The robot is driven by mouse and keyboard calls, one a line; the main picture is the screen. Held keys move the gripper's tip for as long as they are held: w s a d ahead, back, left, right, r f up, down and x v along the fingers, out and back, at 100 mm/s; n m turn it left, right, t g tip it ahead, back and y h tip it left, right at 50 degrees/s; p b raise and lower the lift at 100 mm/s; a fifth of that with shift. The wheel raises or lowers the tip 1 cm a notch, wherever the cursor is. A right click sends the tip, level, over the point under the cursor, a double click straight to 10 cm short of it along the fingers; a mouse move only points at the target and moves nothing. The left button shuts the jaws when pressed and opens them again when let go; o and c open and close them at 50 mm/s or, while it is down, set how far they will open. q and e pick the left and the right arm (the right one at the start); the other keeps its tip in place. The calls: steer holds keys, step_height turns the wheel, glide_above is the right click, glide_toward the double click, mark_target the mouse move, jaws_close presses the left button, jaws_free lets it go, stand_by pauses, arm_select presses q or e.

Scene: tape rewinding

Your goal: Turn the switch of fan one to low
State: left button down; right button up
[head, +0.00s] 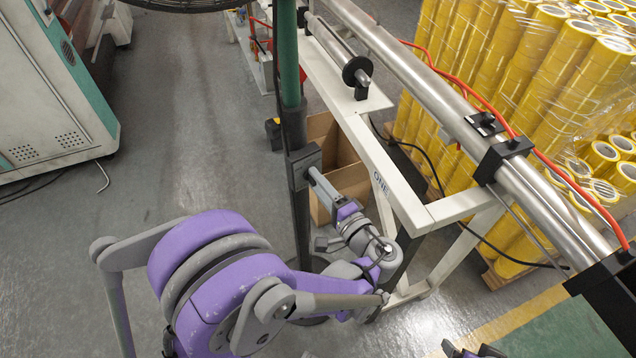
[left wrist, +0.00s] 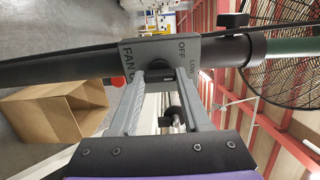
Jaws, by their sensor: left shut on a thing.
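The switch box (head: 299,168) of the fan is a small dark box on the fan's upright pole (head: 290,110). My left gripper (head: 314,176) reaches up to its face from the lower right. In the left wrist view the box (left wrist: 150,47) carries the words "FAN O…", "OFF" and "LOW"; part of the lettering is hidden. My left gripper's fingers (left wrist: 159,74) are shut on the dark switch knob (left wrist: 158,71), mostly hidden between them. The knob's pointing direction cannot be made out. A cut-off dark shape at the head view's bottom edge may be my right gripper (head: 474,351).
A white bench frame (head: 405,190) marked "ONE" and a metal roller (head: 440,100) stand right of the pole. An open cardboard box (head: 345,180) lies behind the gripper. Yellow tape rolls (head: 560,60) are stacked at the right. Grey floor (head: 190,130) is clear on the left.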

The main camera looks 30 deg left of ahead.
arm_select(q)
steer(key=shift+c, duration=1.8)
jaws_free()
steer(key=v, duration=1.1)
steer(key=shift+b, duration=0.4)
steer(key=shift+a, duration=0.1)
